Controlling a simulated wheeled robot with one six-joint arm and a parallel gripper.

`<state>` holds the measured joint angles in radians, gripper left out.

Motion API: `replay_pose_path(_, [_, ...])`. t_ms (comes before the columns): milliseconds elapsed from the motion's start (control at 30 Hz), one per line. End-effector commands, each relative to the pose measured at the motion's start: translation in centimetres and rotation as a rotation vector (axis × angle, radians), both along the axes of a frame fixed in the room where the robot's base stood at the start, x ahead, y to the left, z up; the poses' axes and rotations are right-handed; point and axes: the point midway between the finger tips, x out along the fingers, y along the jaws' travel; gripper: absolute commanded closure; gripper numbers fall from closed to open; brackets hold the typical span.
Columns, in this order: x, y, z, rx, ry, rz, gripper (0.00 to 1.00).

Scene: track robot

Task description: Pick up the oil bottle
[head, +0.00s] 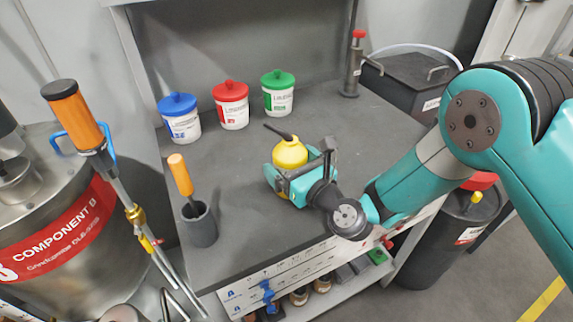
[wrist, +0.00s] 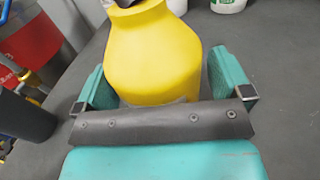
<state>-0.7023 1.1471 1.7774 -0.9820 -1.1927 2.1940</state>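The oil bottle (head: 290,153) is yellow with a dark spout and stands upright on the grey bench. In the wrist view its yellow body (wrist: 155,55) fills most of the space between my fingers, and its top is cut off by the frame. My gripper (head: 288,168) is low at the bottle, with a finger on either side of it. In the wrist view the gripper (wrist: 163,85) has its fingers very near the bottle's sides. I cannot tell whether both fingers touch it. The bottle's lowest part is hidden behind the gripper.
Blue-lidded (head: 181,118), red-lidded (head: 231,106) and green-lidded (head: 278,94) tubs stand at the back of the bench (head: 240,235). A grey cup (head: 199,226) with an orange-handled tool is at front left. A red-topped device (head: 352,68) stands at back right.

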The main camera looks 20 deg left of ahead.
Motion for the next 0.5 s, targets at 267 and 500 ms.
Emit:
replay_pose_path(267, [0.01,0.04,0.14,0.003,-0.002,0.0,0.65])
replay_pose_path(500, [0.05,-0.03,0.26,0.003,-0.002,-0.001,0.65])
